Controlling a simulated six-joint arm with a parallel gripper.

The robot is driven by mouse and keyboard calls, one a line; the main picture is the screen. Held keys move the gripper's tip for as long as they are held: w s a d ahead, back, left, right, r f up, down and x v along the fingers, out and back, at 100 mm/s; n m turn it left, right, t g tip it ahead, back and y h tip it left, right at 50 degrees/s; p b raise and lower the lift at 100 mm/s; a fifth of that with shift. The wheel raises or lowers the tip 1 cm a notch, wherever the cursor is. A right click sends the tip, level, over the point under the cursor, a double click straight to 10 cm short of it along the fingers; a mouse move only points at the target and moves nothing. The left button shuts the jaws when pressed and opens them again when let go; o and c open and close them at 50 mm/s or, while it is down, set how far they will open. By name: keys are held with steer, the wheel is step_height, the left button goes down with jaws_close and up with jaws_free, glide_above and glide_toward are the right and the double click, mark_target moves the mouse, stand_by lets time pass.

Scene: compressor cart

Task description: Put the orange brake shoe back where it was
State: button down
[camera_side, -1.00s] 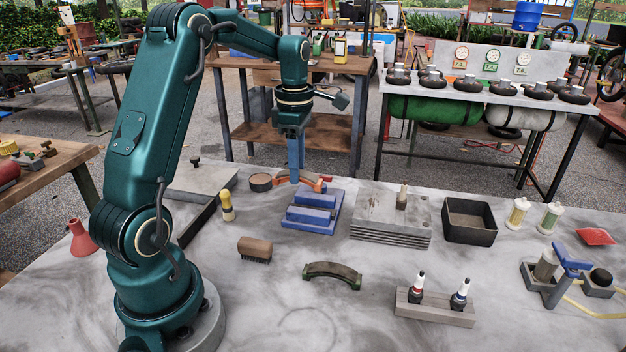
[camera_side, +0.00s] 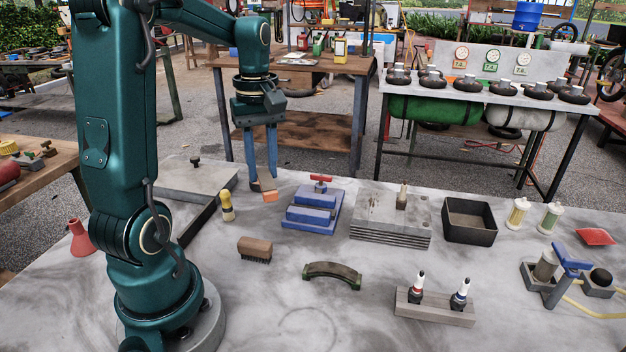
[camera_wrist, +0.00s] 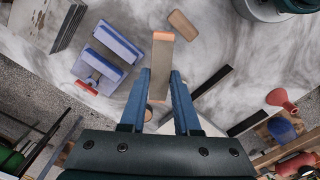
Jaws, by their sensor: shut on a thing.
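The orange brake shoe (camera_side: 270,196) is in my gripper (camera_side: 262,180), held above the bench left of the blue vise (camera_side: 312,208). In the wrist view the shoe (camera_wrist: 162,58) is a grey-tan strip with an orange end, running lengthwise between the fingers of my gripper (camera_wrist: 161,76). My gripper is shut on it and points down. A second brake shoe, with green ends (camera_side: 332,273), lies on the bench in front of the vise.
A wooden brush (camera_side: 255,249) and a yellow-topped tool (camera_side: 227,206) stand nearby. Right of the vise are a stack of grey plates (camera_side: 385,222), a dark open tray (camera_side: 469,220) and a plug holder (camera_side: 434,307). The front middle of the bench is bare.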

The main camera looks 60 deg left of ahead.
steer(key=d+f+m, duration=0.2)
steer(key=d, duration=0.5)
steer(key=d+f+m, duration=0.3)
steer(key=d, duration=0.4)
steer(key=d+f+m, duration=0.2)
steer(key=d, duration=0.5)
steer(key=shift+s+f, duration=0.2)
steer(key=shift+f, duration=2)
steer(key=shift+f, duration=0.15)
steer(key=c, duration=0.6)
jaws_free()
steer(key=shift+c, duration=0.2)
